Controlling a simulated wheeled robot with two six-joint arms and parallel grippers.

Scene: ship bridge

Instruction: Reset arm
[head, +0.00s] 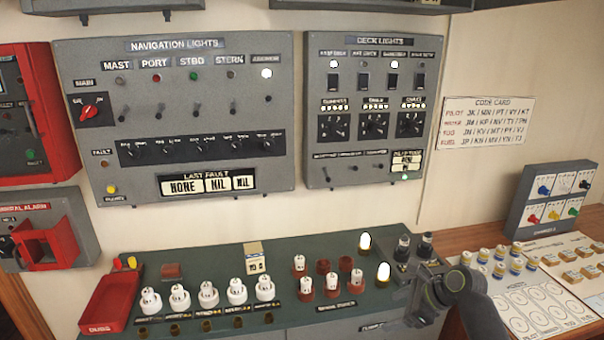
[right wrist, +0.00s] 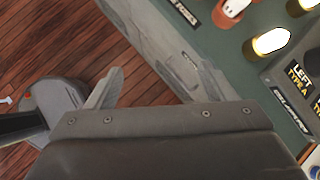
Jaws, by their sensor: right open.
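My right arm reaches in from the lower right in the head view. Its gripper (head: 422,304) is at the front right edge of the green console top (head: 205,258), beside a grey block with two dark knobs (head: 418,262). In the right wrist view the gripper (right wrist: 145,85) has its two fingers apart with nothing between them. Beyond them are the wooden floor (right wrist: 50,50) and the console's front side. My left gripper is not in either view.
A lit lamp (head: 383,273) and white-topped red plugs (head: 332,281) stand close left of the right gripper. White knobs (head: 208,295) and a red tray (head: 110,301) lie further left. Small parts and a card of circles (head: 538,306) cover the right-hand desk. Switch panels (head: 172,115) fill the wall.

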